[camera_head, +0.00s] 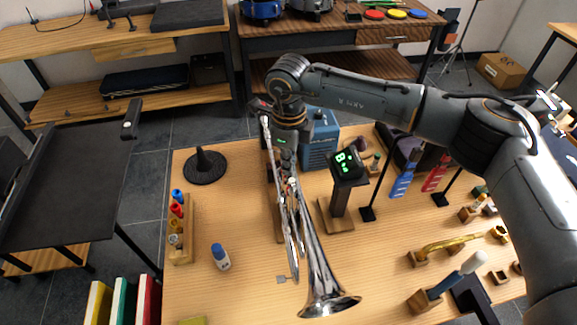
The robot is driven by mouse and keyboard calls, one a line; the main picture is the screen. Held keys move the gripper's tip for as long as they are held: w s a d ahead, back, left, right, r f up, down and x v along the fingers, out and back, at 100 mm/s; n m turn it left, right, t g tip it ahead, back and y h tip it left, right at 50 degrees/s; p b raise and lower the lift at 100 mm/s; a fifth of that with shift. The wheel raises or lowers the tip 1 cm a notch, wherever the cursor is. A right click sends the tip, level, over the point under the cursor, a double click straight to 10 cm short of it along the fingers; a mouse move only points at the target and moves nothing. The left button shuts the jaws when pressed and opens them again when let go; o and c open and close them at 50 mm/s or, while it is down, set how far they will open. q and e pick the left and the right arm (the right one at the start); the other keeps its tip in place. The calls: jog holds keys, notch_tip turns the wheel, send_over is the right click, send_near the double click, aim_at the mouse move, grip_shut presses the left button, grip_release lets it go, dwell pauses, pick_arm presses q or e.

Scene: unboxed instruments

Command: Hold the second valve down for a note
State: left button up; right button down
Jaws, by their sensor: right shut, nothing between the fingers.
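A silver trumpet (316,262) rests on a wooden stand in the middle of the table, its bell pointing toward the near edge. My right arm reaches in from the right, and my right gripper (285,161) points down over the trumpet's valve section. The gripper is shut with nothing in it. Its fingertips are at the valves, but I cannot tell which valve they are over, whether they touch it, or whether any valve is pressed, because the gripper covers the caps. My left gripper is not in view.
A small display (349,165) with green characters stands right of the trumpet. A blue box (319,140) is behind it. A black round stand (204,166), a wooden rack (182,232) of coloured pieces and a small bottle (220,256) are on the left. Mouthpieces and brass parts crowd the right.

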jog(key=shift+r+p, duration=1.2)
jog(key=shift+r, duration=2.3)
